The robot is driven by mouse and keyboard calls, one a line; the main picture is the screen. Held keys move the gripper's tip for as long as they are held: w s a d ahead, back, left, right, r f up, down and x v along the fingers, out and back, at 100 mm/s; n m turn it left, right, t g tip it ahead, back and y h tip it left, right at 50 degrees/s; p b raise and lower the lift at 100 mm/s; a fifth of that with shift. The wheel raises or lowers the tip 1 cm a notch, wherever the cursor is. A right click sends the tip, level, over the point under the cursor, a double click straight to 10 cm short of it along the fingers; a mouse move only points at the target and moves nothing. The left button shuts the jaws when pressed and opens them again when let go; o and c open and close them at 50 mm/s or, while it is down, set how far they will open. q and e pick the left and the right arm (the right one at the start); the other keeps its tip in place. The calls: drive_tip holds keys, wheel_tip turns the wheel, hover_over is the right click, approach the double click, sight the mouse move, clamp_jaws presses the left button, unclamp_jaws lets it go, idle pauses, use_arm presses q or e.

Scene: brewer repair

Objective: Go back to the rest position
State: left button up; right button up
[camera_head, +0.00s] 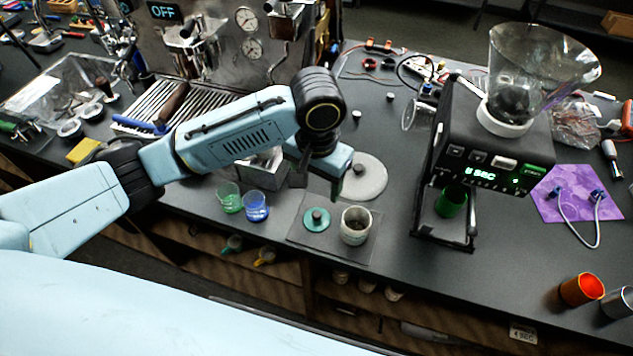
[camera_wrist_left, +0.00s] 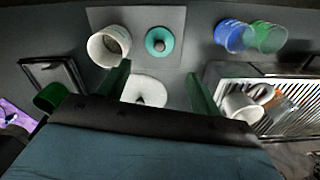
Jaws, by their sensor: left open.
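My left arm reaches in from the left in the head view. Its gripper (camera_head: 322,180) hangs above the counter (camera_head: 440,290), pointing down beside the white round disc (camera_head: 368,177). In the left wrist view the fingers of this gripper (camera_wrist_left: 159,84) are apart, with nothing between them; the white disc (camera_wrist_left: 148,88) lies beyond them. A white cup with dark contents (camera_head: 355,226) and a teal round piece (camera_head: 316,219) stand on a dark square mat (camera_head: 345,254) just in front of the gripper. My right gripper is in neither view.
Green (camera_head: 229,197) and blue (camera_head: 256,206) cups stand near the arm. The espresso machine (camera_head: 215,45) is behind it. A black grinder (camera_head: 490,135) holding a dark green cup (camera_head: 451,202) stands to the right. An orange cup (camera_head: 582,290) is at right; the front counter between is clear.

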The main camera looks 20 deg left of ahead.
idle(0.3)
use_arm(q)
drive_tip(key=s+d+f+m+t+h, duration=0.1)
drive_tip(key=s+d+f+h, duration=0.25)
drive_tip(key=s, duration=0.35)
drive_tip(key=s+a+f+n+t+y, duration=0.2)
drive_tip(key=s+a+f+t+y, duration=0.1)
drive_tip(key=s+a, duration=1)
wheel_tip(320, 180, down, 31)
drive_tip(key=g+b, duration=0.2)
drive_tip(key=b, duration=0.4)
drive_tip(key=s+a+f+b, duration=0.2)
drive_tip(key=s+f, duration=0.6)
drive_tip(key=f, duration=0.2)
drive_tip(key=s+a+f+g+b, duration=0.1)
drive_tip(key=s+f+b, duration=0.2)
drive_tip(key=s+f, duration=0.6)
drive_tip(key=shift+a+f+b, duration=0.35)
drive_tip(key=shift+f, duration=0.55)
